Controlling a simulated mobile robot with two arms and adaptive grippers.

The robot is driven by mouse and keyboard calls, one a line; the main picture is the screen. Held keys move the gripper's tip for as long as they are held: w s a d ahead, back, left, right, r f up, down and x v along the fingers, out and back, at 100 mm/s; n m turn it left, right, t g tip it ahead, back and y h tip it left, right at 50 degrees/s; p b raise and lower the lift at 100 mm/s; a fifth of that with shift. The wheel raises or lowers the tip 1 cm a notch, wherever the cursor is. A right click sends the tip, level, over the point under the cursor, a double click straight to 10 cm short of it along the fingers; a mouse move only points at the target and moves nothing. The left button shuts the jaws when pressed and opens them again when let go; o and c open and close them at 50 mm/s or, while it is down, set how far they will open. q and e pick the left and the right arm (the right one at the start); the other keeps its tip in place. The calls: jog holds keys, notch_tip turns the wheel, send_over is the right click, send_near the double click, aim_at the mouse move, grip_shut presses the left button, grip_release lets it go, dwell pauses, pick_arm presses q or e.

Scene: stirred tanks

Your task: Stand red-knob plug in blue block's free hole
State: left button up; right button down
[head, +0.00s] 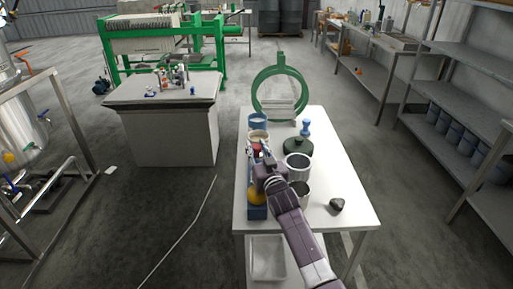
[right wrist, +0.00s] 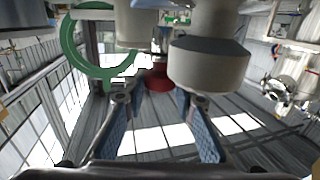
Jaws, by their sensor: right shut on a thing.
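The red knob of the plug (head: 256,149) shows at the fingertips of my right gripper (head: 261,157), above the left side of the white table. In the right wrist view the red knob (right wrist: 158,77) lies between the two blue-padded fingers of the right gripper (right wrist: 158,98). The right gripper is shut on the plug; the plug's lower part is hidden. The blue block (head: 257,212) stands along the table's left edge, largely covered by my right arm. A yellow knob (head: 256,197) shows on it. Its free hole cannot be made out. My left gripper is not in view.

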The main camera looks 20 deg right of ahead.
jog(key=shift+f+b, duration=0.45)
jog(key=shift+f, duration=0.1)
jog(key=c, duration=1.5)
grip_release()
jog(key=shift+s, duration=0.1)
jog(key=shift+f, duration=0.1)
jog(key=shift+s+f, duration=0.1)
jog(key=shift+s, duration=0.2)
jog(key=s, duration=1.1)
jog(key=shift+s+a+r, duration=0.15)
jog(key=shift+s+r, duration=0.05)
jog(key=shift+r, duration=0.1)
